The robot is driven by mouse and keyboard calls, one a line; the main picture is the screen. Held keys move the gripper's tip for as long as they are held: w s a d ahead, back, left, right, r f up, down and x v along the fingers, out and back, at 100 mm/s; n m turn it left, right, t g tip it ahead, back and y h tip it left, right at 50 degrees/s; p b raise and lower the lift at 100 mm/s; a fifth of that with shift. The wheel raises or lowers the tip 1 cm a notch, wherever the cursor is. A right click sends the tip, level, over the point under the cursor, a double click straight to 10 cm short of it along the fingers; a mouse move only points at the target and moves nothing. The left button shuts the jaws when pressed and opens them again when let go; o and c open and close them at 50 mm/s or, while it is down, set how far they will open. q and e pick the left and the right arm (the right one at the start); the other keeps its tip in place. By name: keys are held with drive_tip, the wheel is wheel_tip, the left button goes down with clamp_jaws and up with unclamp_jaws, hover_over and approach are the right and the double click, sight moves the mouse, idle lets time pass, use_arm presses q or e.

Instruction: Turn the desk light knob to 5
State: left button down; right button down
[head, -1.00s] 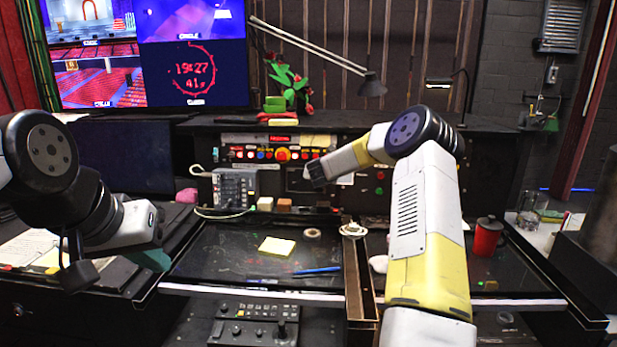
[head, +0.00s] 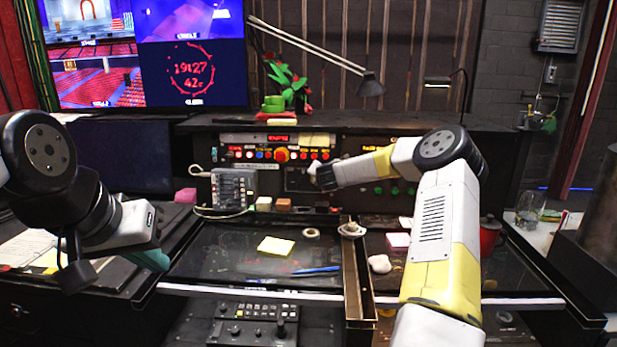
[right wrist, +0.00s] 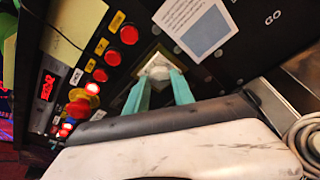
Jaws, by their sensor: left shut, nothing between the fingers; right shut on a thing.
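In the right wrist view, the two teal fingers of my right gripper (right wrist: 159,88) are closed around a pale round knob (right wrist: 157,69) on a dark panel. A lighter square plate surrounds the knob. No readable number or pointer shows on it. In the head view my right gripper (head: 326,178) is at the front of the control panel, and its fingers and the knob are hidden. My left gripper (head: 152,260), with teal fingers, is shut and empty low at the left, away from the panel.
Red buttons (right wrist: 129,34) and a larger red button on yellow (right wrist: 78,108) sit left of the knob in the wrist view. A white card (right wrist: 195,28) is above it. On the desk are a sticky-note pad (head: 276,246), a blue pen (head: 316,269) and a red mug (head: 490,238).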

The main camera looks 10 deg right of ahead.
drive_tip(key=shift+f, duration=0.1)
drive_tip(key=c, duration=1.1)
unclamp_jaws()
drive_tip(key=v, duration=0.7)
drive_tip(key=shift+s, duration=0.35)
